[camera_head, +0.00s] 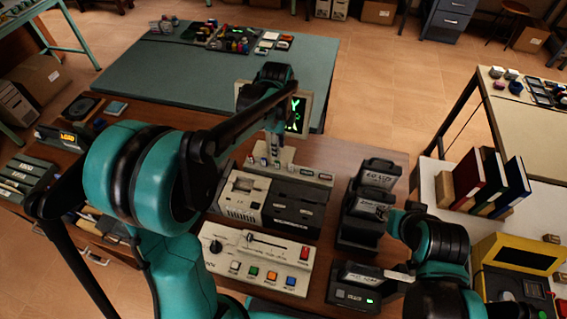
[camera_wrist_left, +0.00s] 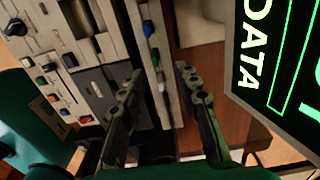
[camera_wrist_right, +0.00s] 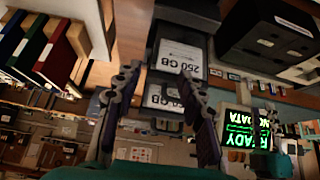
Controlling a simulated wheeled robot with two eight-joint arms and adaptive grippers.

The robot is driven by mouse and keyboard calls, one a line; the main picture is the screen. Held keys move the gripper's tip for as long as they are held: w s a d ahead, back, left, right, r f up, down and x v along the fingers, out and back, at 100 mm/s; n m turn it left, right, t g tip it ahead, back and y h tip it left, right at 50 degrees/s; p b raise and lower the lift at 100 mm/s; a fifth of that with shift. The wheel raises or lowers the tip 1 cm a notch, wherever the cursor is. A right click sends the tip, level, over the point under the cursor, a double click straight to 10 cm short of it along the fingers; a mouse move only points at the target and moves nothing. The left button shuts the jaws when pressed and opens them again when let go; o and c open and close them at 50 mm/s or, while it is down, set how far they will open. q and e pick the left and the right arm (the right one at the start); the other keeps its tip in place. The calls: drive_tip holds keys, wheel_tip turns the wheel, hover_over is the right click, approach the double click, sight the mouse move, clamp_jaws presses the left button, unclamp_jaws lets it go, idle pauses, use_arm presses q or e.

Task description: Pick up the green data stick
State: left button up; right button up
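Several small data sticks with coloured ends stand in a row on a pale rack (camera_head: 290,172) behind the grey machine. My left gripper (camera_head: 274,145) points down over the row. In the left wrist view its fingers (camera_wrist_left: 158,88) are apart, one each side of the rack, with nothing clearly held. My right gripper (camera_wrist_right: 160,80) is open, facing the 250 GB drives.
A monitor (camera_wrist_left: 280,55) with green text stands close beside my left gripper. The grey machine (camera_head: 275,200) and button panel (camera_head: 258,260) lie nearer me. Black drive docks (camera_head: 362,205) with 250 GB drives (camera_wrist_right: 181,57) stand to the right.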

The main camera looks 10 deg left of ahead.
sight(277, 161)
use_arm(q)
drive_tip(key=f+b, duration=0.1)
drive_tip(key=f, duration=0.1)
drive_tip(key=f+b, duration=0.1)
drive_tip(key=f, duration=0.4)
drive_tip(key=shift+s+f+b, duration=0.1)
drive_tip(key=shift+s+b, duration=0.25)
drive_tip(key=shift+b, duration=0.05)
clamp_jaws()
